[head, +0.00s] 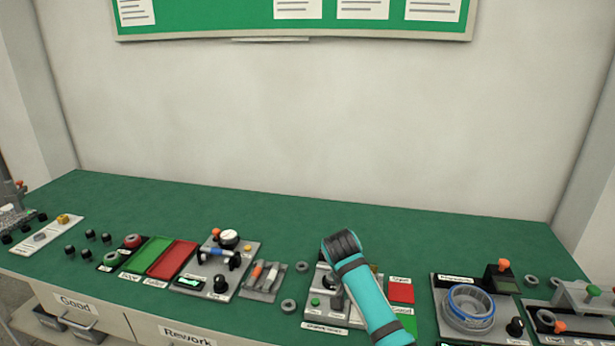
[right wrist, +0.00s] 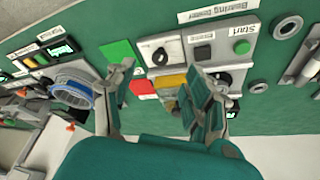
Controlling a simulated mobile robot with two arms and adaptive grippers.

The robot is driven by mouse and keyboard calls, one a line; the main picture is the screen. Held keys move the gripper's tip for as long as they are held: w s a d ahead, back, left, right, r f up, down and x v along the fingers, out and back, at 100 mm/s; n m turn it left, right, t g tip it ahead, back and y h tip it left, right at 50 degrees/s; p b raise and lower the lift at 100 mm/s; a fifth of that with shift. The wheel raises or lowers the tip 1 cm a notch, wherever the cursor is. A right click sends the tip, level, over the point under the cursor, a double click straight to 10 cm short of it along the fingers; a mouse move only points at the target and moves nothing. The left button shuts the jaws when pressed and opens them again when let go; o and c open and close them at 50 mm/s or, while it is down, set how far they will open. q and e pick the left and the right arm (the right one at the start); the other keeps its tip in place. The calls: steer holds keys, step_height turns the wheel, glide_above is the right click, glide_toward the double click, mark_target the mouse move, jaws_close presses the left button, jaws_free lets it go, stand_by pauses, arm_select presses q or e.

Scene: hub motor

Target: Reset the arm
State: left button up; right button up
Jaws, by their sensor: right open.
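My right arm (head: 360,285) is teal with black bands and reaches over the bearing tester panel (head: 316,308) in the head view. My right gripper (right wrist: 160,68) is open in the right wrist view. Its two fingers are spread above the tester panel (right wrist: 172,55), with a yellow part (right wrist: 172,81) showing between them. I cannot tell whether the fingers touch the panel; nothing is seen gripped. In the head view the right gripper's fingers are not clearly visible, and the arm covers part of the panel. My left arm and gripper are not in view.
A blue-ringed hub (head: 470,306) sits right of my arm. Red (head: 173,258) and green (head: 147,252) trays and a knobbed fixture (head: 222,262) stand left. A loose ring (head: 288,305) lies near the tester. The green table's back strip (head: 300,222) is clear.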

steer(key=s+f, duration=0.2)
steer(key=s+f+n, duration=0.1)
steer(key=s+f, duration=0.1)
steer(key=s+f+n+y, duration=0.1)
steer(key=s+f, duration=0.2)
steer(key=shift+d, duration=0.25)
steer(key=s+d+f+n+y, duration=0.1)
steer(key=s+d+f+n, duration=0.15)
steer(key=s, duration=0.85)
steer(key=s+d+f+n+y, duration=0.15)
steer(key=s+n, duration=0.25)
steer(key=s, duration=0.6)
steer(key=s+r+n, duration=0.3)
steer(key=s+r, duration=0.2)
steer(key=s, duration=0.6)
step_height(320, 180, down, 24)
steer(key=s+d+f+g, duration=0.1)
steer(key=s+d+f, duration=0.2)
steer(key=s+f, duration=1.4)
step_height(320, 180, down, 2)
steer(key=shift+s+d+n+g, duration=0.15)
steer(key=shift+s+n+g, duration=0.2)
steer(key=shift+g, duration=0.05)
